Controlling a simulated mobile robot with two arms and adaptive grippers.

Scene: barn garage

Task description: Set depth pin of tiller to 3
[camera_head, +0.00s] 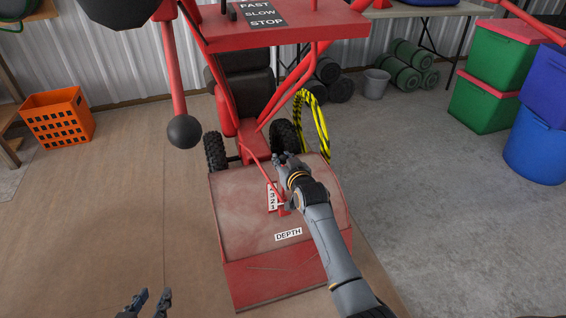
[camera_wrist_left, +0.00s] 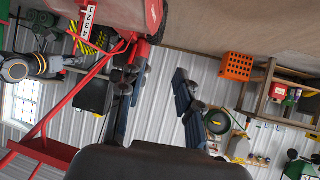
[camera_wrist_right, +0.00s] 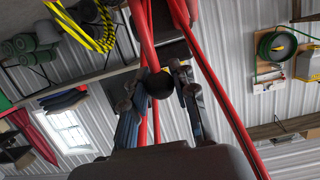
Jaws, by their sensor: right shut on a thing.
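The red tiller (camera_head: 250,235) stands on the floor in the middle of the head view, with a DEPTH label (camera_head: 288,234) on its cover. A white number plate (camera_head: 271,197) reads 1 at the near end, with 2 and 3 above it. The plate also shows in the left wrist view (camera_wrist_left: 88,17). A red depth pin (camera_head: 283,205) stands beside the plate; its exact number is unclear. My right gripper (camera_head: 281,159) is shut on a black ball knob (camera_wrist_right: 160,84) above the cover. My left gripper (camera_head: 152,302) is open and empty, left of the tiller.
An orange crate (camera_head: 58,118) stands at the left. Green and blue bins (camera_head: 490,100) stand at the right. Floor beside the tiller is clear.

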